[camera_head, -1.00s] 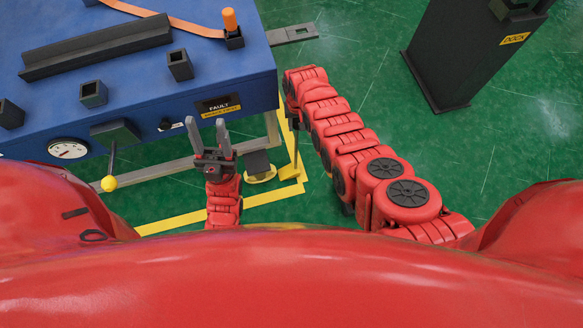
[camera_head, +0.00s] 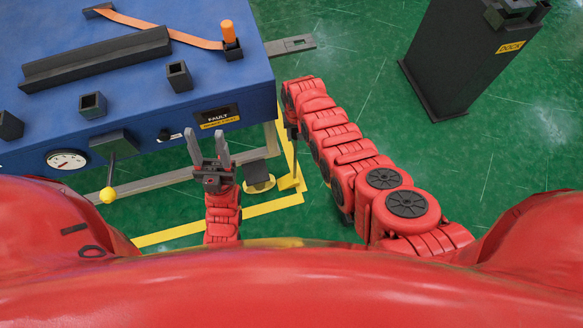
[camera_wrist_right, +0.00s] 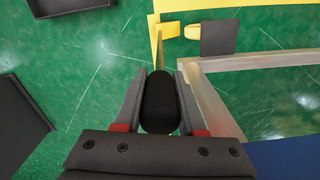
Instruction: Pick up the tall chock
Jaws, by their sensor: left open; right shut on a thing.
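The tall chock shows in the head view as a thin upright piece with a yellow foot (camera_head: 289,183), beside the table's front right leg. In the right wrist view its black grip (camera_wrist_right: 159,102) stands between my fingers, with yellow (camera_wrist_right: 156,38) beyond it. My right gripper (camera_head: 291,128) is shut on this black grip; the fingers also show in the wrist view (camera_wrist_right: 160,90). My arm hides part of it in the head view. I cannot tell whether its foot touches the floor. My left gripper (camera_head: 208,148) is open and empty in front of the table.
The blue table (camera_head: 150,95) bears several black holders, a long dark bar (camera_head: 97,60) and an orange strap (camera_head: 165,32). A yellow-tipped lever (camera_head: 108,195) juts from its front. A pedal-like black-and-yellow piece (camera_head: 258,175) lies near the chock. A DOCK stand (camera_head: 465,50) is at right.

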